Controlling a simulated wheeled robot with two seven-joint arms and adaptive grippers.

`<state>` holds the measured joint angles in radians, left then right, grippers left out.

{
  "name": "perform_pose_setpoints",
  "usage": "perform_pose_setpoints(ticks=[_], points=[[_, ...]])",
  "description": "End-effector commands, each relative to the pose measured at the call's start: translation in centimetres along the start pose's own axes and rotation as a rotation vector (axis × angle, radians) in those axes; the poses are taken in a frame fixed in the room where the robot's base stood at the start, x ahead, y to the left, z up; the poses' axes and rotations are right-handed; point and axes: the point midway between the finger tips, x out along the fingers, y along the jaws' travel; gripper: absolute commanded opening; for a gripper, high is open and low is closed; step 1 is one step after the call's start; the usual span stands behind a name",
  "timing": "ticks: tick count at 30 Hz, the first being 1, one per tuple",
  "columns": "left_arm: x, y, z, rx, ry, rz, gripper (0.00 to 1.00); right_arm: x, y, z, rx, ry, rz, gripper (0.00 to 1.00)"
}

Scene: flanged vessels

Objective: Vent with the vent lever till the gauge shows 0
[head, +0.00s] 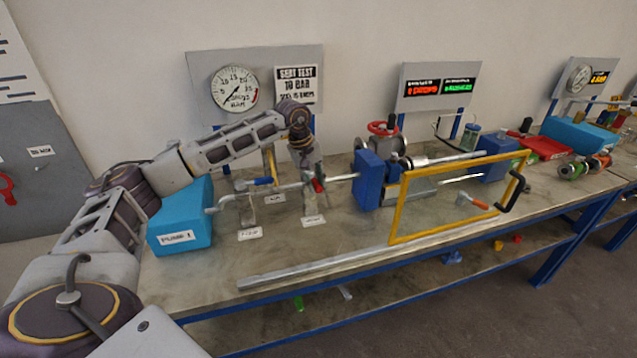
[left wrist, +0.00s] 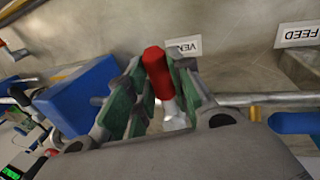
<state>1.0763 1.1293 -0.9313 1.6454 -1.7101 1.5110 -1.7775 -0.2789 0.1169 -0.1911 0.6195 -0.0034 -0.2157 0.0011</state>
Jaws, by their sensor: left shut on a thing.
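The vent lever has a red handle (head: 318,186) on a pale stem. In the left wrist view the red handle (left wrist: 156,72) stands between the green-padded fingers of my left gripper (left wrist: 150,95), beside the VENT label (left wrist: 187,47). In the head view my left gripper (head: 314,178) reaches down to the lever, shut on it. The round white gauge (head: 234,88) is on the grey back panel. Its thin needle seems to point to the lower left; the exact reading is too small to tell. My right gripper is not in view.
A pipe with a blue-handled feed lever (head: 258,182) runs from the light blue pump (head: 180,225). A blue clamp block (head: 369,180), red handwheel (head: 383,128) and yellow guard frame (head: 398,210) stand to the right.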

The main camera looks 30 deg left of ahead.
Motion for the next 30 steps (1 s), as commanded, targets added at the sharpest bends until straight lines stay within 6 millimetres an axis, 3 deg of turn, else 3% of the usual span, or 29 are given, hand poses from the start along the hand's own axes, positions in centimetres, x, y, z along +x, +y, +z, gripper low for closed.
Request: perform_pose_setpoints(ticks=[8,21,22,27,30], points=[[-0.2,-0.5,-0.1,0.069,-0.017,0.001,0.0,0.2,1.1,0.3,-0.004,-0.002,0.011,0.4],[-0.2,-0.6,-0.1,0.083,-0.02,0.0,0.0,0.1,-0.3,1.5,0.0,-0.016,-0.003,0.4],[-0.2,-0.6,-0.1,0.083,-0.02,0.0,0.23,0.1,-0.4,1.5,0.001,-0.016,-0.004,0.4],[-0.2,-0.6,-0.1,0.081,-0.02,0.0,0.44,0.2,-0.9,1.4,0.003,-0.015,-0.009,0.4],[-0.2,-0.6,-0.1,0.08,-0.021,0.0,0.44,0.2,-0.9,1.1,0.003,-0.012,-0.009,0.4]])
